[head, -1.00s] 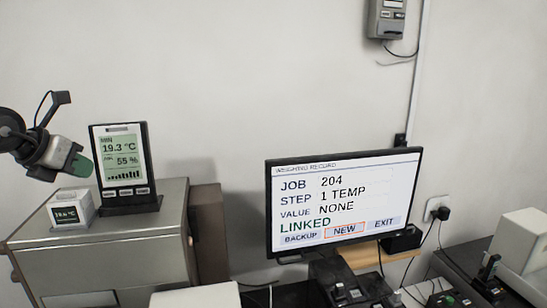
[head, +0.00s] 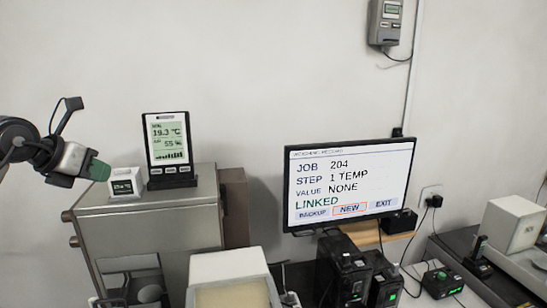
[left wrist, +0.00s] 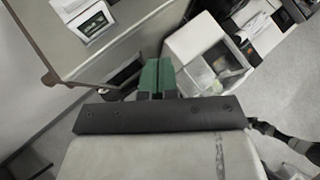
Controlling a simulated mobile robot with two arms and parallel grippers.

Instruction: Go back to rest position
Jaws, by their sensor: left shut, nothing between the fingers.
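My left gripper (head: 97,169) comes in from the left in the head view, with green fingertips. It is shut and empty, in the air close to the small white cube display (head: 125,183). Its shut green fingers also show in the left wrist view (left wrist: 157,76), above the floor and beside the steel cabinet (left wrist: 75,45). My right gripper is not in view.
The steel cabinet (head: 150,215) bears the cube display and a thermometer display (head: 167,138) reading 19.3 °C. A monitor (head: 350,185) shows JOB 204, STEP 1 TEMP, VALUE NONE, LINKED. A white box (head: 228,265) stands in front; black devices (head: 343,265) stand right of it.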

